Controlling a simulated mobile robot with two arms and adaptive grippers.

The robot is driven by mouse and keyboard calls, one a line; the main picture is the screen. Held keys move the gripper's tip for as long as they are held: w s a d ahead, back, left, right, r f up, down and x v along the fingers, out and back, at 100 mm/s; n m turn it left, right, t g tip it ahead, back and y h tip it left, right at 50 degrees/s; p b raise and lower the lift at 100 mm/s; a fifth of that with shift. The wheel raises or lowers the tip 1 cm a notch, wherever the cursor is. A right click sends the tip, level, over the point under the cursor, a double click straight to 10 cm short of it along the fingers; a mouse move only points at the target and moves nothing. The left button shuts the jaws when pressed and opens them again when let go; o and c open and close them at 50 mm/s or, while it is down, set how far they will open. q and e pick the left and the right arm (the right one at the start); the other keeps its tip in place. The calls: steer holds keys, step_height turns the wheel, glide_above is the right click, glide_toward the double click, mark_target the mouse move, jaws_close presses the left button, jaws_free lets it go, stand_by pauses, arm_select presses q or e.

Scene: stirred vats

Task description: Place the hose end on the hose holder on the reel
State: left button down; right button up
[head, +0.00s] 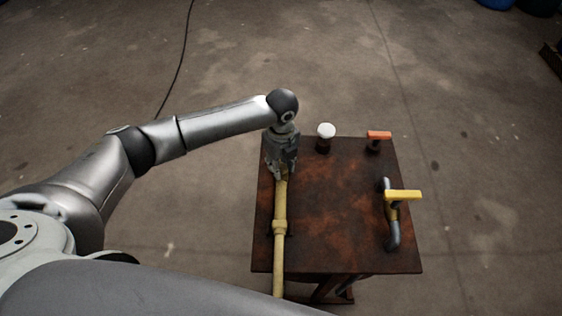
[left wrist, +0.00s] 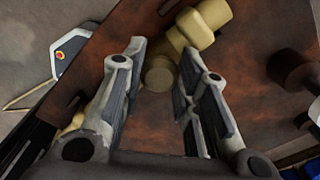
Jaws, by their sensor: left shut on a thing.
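A pale yellow, hose-like pipe (head: 280,245) runs along the left side of a rusty brown table top and past its near edge. A thicker collar sits partway along it. My left gripper (head: 281,175) is at the pipe's far end, pointing down, and is shut on it. In the left wrist view a round yellow end (left wrist: 158,76) lies between the fingers of my left gripper (left wrist: 164,50), and the pipe's thicker part (left wrist: 205,22) shows beyond. I cannot tell whether this pipe is the hose end. No reel or hose holder can be made out. My right gripper is not in view.
The rusty table (head: 325,240) carries a white round knob (head: 326,131), an orange handle (head: 379,135) and a bent grey pipe (head: 393,236) with a yellow lever (head: 403,195). A thin black cable (head: 182,55) lies on the floor. The concrete floor around is mostly clear.

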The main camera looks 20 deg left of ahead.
arm_select(q)
steer(key=c, duration=1.1)
jaws_free()
steer(key=shift+r+b, duration=1.2)
steer(key=shift+r, duration=4.85)
